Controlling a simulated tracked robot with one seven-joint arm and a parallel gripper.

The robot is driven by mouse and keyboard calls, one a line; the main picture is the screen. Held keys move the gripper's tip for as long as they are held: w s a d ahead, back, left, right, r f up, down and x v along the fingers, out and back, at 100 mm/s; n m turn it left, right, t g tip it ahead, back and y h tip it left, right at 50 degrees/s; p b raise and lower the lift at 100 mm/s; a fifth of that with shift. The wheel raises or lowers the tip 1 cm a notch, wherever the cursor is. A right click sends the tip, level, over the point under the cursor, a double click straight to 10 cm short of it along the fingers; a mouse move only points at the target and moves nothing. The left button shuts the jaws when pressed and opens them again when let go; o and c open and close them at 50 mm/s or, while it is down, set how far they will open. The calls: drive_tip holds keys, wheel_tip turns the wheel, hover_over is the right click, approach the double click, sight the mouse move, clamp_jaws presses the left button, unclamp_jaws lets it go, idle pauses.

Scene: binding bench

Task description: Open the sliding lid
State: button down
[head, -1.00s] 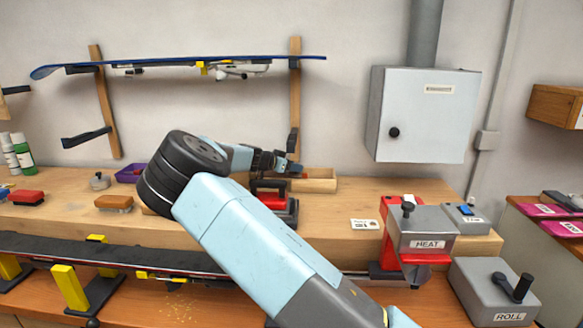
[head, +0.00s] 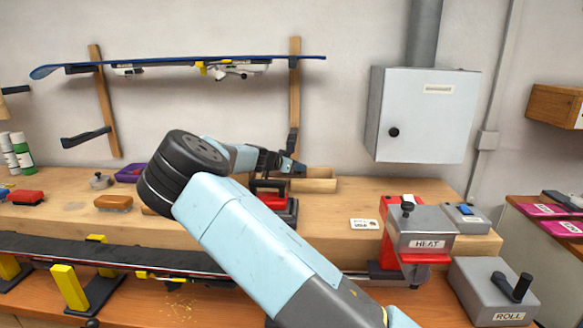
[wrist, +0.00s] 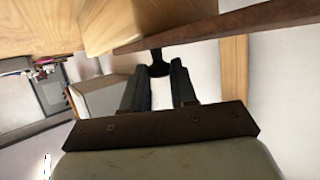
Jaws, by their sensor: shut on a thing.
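A small pale wooden box (head: 320,186) stands at the back of the bench, right of my wrist; its left part is hidden behind my arm. In the wrist view, a dark brown strip that looks like the sliding lid (wrist: 215,34) runs beside the pale wood (wrist: 110,22). A black knob (wrist: 158,68) sticks out from the strip. My gripper (head: 298,167) is at the box top, and in the wrist view its two fingers (wrist: 160,72) are shut on the knob from both sides. How far the lid stands open is hard to tell.
A red-and-black tool (head: 272,201) stands close below my wrist. A grey HEAT unit (head: 422,228) and a ROLL box (head: 494,291) are at right. A blue board (head: 180,64) hangs on the wall above. The bench right of the box is largely clear.

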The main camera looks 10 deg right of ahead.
drive_tip(key=shift+d, duration=0.4)
drive_tip(key=shift+a, duration=0.15)
drive_tip(key=c, duration=0.9)
unclamp_jaws()
drive_tip(key=shift+c, duration=0.2)
drive_tip(key=v, duration=1.3)
drive_tip(key=shift+s+a, duration=0.2)
drive_tip(key=shift+s, duration=0.1)
